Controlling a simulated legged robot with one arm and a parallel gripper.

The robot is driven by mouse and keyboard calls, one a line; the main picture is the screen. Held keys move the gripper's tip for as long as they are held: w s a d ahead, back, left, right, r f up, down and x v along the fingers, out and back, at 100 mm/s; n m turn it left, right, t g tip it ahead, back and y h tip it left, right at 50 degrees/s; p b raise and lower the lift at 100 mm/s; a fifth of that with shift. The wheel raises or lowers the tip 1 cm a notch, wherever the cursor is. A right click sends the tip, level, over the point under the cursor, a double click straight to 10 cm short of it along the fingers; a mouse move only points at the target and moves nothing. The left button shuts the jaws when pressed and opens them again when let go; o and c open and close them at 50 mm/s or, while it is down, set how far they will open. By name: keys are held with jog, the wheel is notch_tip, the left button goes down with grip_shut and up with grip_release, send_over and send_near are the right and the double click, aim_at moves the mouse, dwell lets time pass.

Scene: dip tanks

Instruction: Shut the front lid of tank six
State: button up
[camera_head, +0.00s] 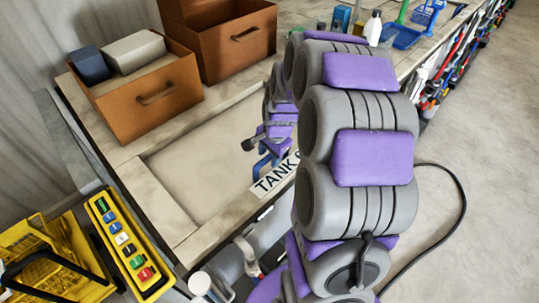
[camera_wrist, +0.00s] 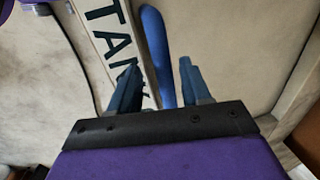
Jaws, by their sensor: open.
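Tank six's white label (camera_head: 272,179), reading "TANK" with its end partly covered by my arm, lies along the front side of a pale, framed recess (camera_head: 195,165). I cannot tell whether this pale surface is a lid or the tank's inside. In the wrist view the label (camera_wrist: 112,35) shows left of a bright blue bar (camera_wrist: 155,35). My gripper (camera_wrist: 159,68) is open, with one finger on each side of the bar in this view. Contact cannot be told. In the head view my arm hides much of the gripper and the lid's right part.
Two brown boxes (camera_head: 150,97) (camera_head: 238,45) stand behind the recess. A yellow button panel (camera_head: 128,245) and yellow basket (camera_head: 55,260) are at lower left. Bottles (camera_head: 373,28) and a blue tray (camera_head: 402,37) stand at the back. Open floor (camera_head: 470,130) lies right, with a black cable (camera_head: 462,205).

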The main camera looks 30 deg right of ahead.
jog(key=s+r+p, duration=0.1)
jog(key=s+r, duration=0.2)
jog(key=r, duration=1.3)
jog(key=shift+d, duration=0.4)
jog(key=s+a+f+n+g+b, duration=0.2)
jog(key=s+a+f+n+b, duration=0.25)
jog(key=s+a+n, duration=0.6)
jog(key=s+a+f+n+g, duration=0.1)
jog(key=s+a+f+n, duration=0.1)
jog(key=s+a, duration=0.2)
jog(key=s+a+f+n+g+b, duration=0.1)
jog(key=s+a+f+n, duration=0.2)
jog(key=s, duration=0.6)
jog(key=shift+s+a+f+b, duration=0.15)
jog(key=shift+s+a+b, duration=0.15)
jog(key=shift+a, duration=0.3)
jog(key=shift+a, duration=0.2)
